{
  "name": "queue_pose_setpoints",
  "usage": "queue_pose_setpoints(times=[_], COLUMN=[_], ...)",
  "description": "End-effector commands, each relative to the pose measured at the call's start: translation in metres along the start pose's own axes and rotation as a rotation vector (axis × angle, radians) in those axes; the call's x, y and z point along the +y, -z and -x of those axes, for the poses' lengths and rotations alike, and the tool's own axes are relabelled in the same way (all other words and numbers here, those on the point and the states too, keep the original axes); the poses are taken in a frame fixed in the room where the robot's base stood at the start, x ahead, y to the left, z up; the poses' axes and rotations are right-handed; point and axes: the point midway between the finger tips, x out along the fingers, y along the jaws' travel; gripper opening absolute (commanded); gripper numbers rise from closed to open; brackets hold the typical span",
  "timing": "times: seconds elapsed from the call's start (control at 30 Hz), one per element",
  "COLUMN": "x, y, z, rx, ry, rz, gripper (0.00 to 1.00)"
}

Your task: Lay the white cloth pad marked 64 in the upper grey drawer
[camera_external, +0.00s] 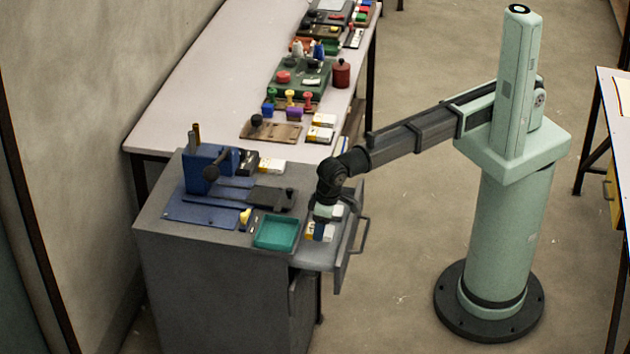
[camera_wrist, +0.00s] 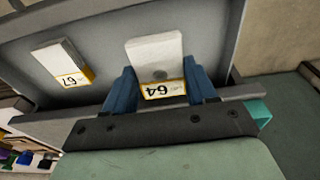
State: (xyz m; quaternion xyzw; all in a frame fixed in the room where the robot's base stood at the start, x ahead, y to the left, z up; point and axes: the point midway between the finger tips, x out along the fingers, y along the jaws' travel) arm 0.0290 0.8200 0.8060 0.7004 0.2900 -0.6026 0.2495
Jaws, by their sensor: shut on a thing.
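The white cloth pad marked 64 (camera_wrist: 155,52) has a yellow-edged label and sits between the blue fingers of my gripper (camera_wrist: 162,88), which is shut on it at the label end. The upper grey drawer (camera_external: 346,252) is pulled out from the grey cabinet. In the external view my gripper (camera_external: 319,230) points down inside the drawer's outline, with white and yellow showing beside its fingers. A second white pad, marked 67 (camera_wrist: 62,62), lies in the drawer to the left in the wrist view. I cannot tell whether pad 64 touches the drawer floor.
A teal tray (camera_external: 275,233) stands on the cabinet top, left of the drawer. A blue vise-like tool (camera_external: 205,168) and a dark block (camera_external: 271,198) are behind it. The long table (camera_external: 190,110) beyond holds stamps, boxes and more white pads. The drawer handle (camera_external: 361,234) sticks out to the right.

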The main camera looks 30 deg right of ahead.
Motion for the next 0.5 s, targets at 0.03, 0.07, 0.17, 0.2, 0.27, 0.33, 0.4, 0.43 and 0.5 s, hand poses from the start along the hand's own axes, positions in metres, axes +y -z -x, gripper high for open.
queue_pose_setpoints(times=[0.03,0.07,0.17,0.2,0.27,0.33,0.4,0.43,0.5], x=[0.000,0.000,0.000,0.000,0.000,0.000,0.000,0.000,0.000], y=[0.000,-0.001,-0.001,-0.001,-0.002,-0.004,-0.005,-0.005,-0.006], z=[-0.004,-0.005,-0.008,-0.010,-0.015,-0.023,-0.032,-0.036,-0.043], rx=[0.000,0.001,0.001,0.000,0.000,-0.001,0.000,0.000,-0.001], ry=[0.000,0.001,0.001,0.000,0.000,-0.001,0.000,0.000,-0.001], rz=[0.000,0.000,0.000,0.000,0.000,0.000,0.000,0.000,0.000], gripper=[0.27,0.27,0.27,0.27,0.27,0.27,0.27,0.27,0.27])
